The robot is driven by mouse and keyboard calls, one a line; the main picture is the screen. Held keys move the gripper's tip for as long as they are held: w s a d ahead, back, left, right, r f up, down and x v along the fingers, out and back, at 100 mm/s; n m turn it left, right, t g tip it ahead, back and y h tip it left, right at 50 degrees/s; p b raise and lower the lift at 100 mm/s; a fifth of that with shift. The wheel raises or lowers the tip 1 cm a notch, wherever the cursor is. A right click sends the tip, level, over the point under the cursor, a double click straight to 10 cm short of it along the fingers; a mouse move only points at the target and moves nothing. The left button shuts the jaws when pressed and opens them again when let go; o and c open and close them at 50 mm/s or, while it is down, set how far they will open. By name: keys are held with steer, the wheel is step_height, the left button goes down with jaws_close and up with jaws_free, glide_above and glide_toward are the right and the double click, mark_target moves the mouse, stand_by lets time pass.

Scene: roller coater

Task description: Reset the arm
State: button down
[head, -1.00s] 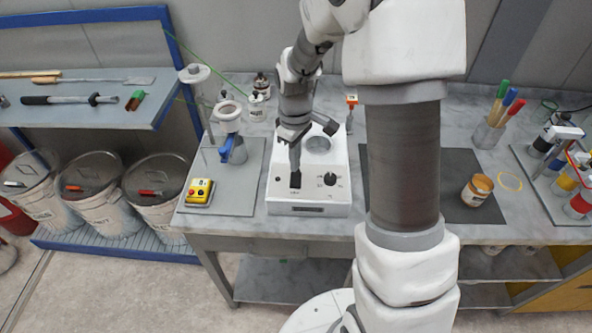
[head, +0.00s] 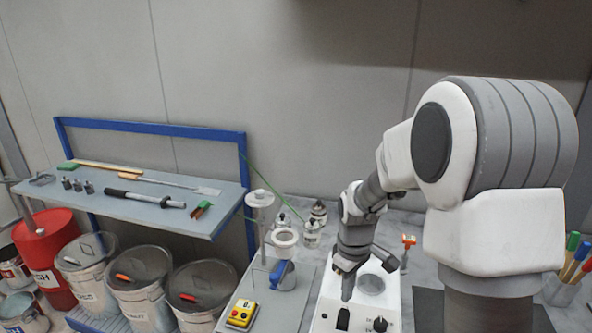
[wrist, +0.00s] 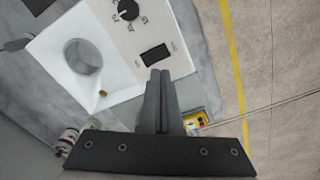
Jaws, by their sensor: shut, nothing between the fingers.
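My gripper (head: 347,285) is over the white machine (head: 325,313) on the bench, its fingers pointing down close to the black rocker switch (head: 343,319). In the wrist view the two fingers (wrist: 159,80) are together with nothing between them. Their tips are just beside the rocker switch (wrist: 154,54); I cannot tell whether they touch it. The machine's dial (wrist: 128,10) and its round recess (wrist: 83,57) show in the wrist view. My arm hides part of the bench on the right.
A stand with a ring and blue clamp (head: 283,273) and a yellow button box (head: 242,313) are left of the machine. Small bottles (head: 312,232) stand behind it. A blue-framed shelf (head: 150,221) with tools is farther left, above lidded buckets (head: 138,270).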

steer(key=s+r+m+t, duration=0.35)
steer(key=s+r, duration=0.45)
steer(key=r, duration=0.5)
steer(key=s+r+m+t+b, duration=0.1)
steer(key=s+r+m, duration=0.3)
steer(key=s, duration=0.8)
steer(key=shift+r+m+t, duration=0.35)
steer(key=shift+r+t, duration=0.1)
steer(key=shift+r, duration=0.05)
steer(key=shift+s+d, duration=0.1)
steer(key=shift+d, duration=0.05)
